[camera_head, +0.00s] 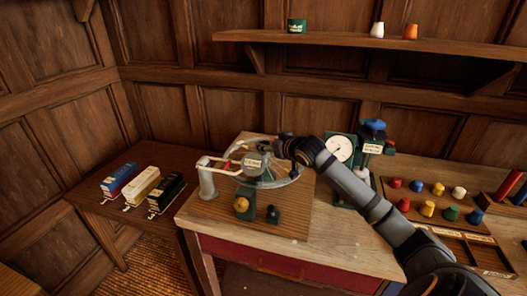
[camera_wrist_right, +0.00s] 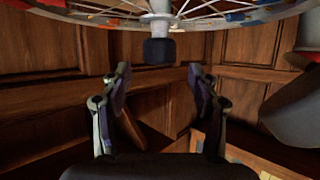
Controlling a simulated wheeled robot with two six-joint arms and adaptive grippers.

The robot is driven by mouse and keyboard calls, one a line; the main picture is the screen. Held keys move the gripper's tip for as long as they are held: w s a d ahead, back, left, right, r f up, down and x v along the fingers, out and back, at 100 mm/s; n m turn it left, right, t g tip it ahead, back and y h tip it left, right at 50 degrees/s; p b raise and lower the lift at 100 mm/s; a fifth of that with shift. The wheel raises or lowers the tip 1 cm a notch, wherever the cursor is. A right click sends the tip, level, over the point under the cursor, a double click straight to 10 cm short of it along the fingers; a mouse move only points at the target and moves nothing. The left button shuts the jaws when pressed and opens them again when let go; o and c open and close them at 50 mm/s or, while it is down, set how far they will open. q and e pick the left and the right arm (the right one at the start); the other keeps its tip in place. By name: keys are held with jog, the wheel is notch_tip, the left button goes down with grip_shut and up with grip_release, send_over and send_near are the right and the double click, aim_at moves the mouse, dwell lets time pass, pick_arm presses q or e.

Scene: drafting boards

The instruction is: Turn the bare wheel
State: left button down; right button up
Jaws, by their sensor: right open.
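A round white dial (camera_head: 340,149) and a blue-topped post (camera_head: 374,125) stand right of the wheel. A tray of coloured pegs (camera_head: 427,209) is at right.

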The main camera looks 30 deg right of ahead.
aim_at(264, 143)
jog(key=b+x, duration=0.1)
jog(key=x, duration=0.4)
jog(key=shift+s+r, duration=0.1)
jog(key=shift+s, duration=0.05)
jog(key=c, duration=1.2)
pick_arm(q)
jog(key=shift+s+a+f, duration=0.1)
jog(key=shift+s+f, duration=0.85)
jog(key=shift+f, duration=0.1)
pick_arm(e)
grip_shut()
pick_arm(q)
jog(key=shift+r, duration=0.1)
